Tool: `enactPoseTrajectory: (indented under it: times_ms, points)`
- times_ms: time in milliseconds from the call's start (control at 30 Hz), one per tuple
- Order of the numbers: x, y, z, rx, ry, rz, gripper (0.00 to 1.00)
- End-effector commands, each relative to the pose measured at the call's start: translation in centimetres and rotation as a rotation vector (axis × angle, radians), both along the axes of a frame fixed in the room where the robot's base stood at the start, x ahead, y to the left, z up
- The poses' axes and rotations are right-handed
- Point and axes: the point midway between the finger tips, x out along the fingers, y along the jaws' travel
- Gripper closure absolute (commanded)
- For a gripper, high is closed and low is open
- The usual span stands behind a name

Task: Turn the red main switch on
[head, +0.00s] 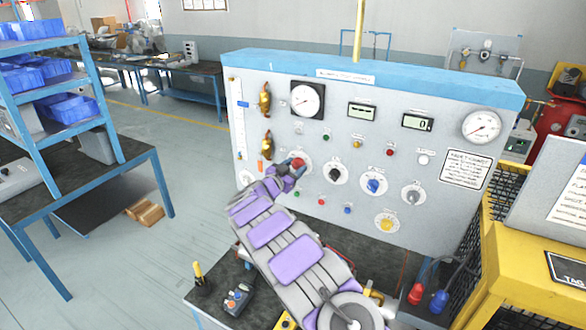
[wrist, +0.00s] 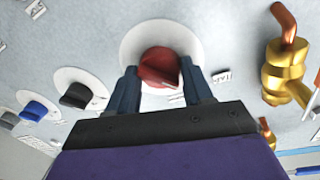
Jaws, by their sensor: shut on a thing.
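The red main switch (head: 298,163) is a round knob on a white disc, at the left end of a row of knobs on the grey panel (head: 270,110). In the wrist view the red switch (wrist: 160,68) sits between the two fingers of my gripper (wrist: 160,88). My gripper (head: 293,168) is at the panel and shut on the red switch. The fingers hide part of the knob's sides and of its white disc. The exact angle of the knob is hard to read.
A black knob (head: 334,174), a blue knob (head: 373,186) and a grey knob (head: 413,197) stand to the right on the panel. Brass valves (head: 265,98) stick out at the left. A yellow cage (head: 510,230) stands at the right. The floor at left is partly open.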

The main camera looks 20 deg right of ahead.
Motion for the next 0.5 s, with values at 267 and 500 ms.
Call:
enactPoseTrajectory:
  times_ms: [267,500]
  points:
    - [0.01,0.27,0.0,0.001,-0.002,0.003,0.8]
    - [0.02,0.51,0.03,0.029,-0.038,0.004,0.8]
